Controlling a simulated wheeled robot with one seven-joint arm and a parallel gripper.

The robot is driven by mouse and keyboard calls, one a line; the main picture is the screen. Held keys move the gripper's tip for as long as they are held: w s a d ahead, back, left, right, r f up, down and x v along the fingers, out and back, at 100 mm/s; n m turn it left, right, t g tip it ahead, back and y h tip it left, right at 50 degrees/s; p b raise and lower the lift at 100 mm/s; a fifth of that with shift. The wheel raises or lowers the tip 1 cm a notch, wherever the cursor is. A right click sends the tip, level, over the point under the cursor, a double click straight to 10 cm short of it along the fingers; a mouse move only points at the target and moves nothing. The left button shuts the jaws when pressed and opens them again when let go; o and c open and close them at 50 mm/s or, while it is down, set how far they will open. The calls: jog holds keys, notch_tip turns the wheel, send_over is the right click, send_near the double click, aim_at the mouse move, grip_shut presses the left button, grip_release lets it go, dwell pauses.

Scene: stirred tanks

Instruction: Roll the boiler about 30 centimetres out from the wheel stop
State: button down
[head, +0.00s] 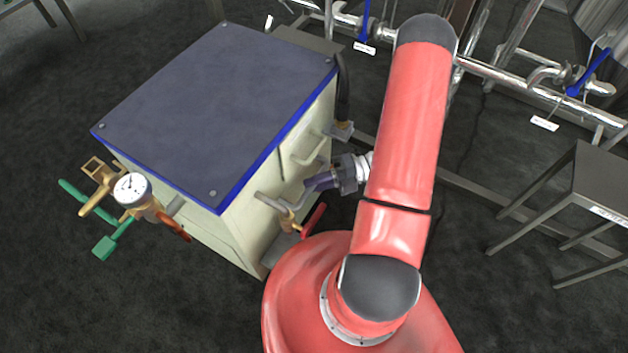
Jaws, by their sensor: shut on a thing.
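The boiler (215,105) is a cream box with a dark blue-grey top, standing on the dark floor left of my arm. A pressure gauge and brass fittings (132,190) are on its near left side. My gripper (314,184) is at the boiler's right side, shut on a pale bar handle (285,203) there. The fingertips partly cover the handle. The boiler's wheels are hidden. A grey bar (465,184) lies low along the floor behind my arm; I cannot tell whether it is the wheel stop.
A red lever (313,220) is just below my gripper. A second pale handle (308,149) is above it. Steel pipes with blue-handled valves (575,80) run along the back. A grey table (600,180) stands at the right.

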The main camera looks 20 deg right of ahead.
jog(key=shift+d+f, duration=0.15)
jog(key=shift+f, duration=0.05)
jog(key=c, duration=1.4)
grip_release()
jog(key=shift+r, duration=0.1)
jog(key=shift+o, duration=0.2)
jog(key=s+d+r, duration=0.1)
jog(key=d, duration=0.6)
jog(key=shift+d, duration=0.35)
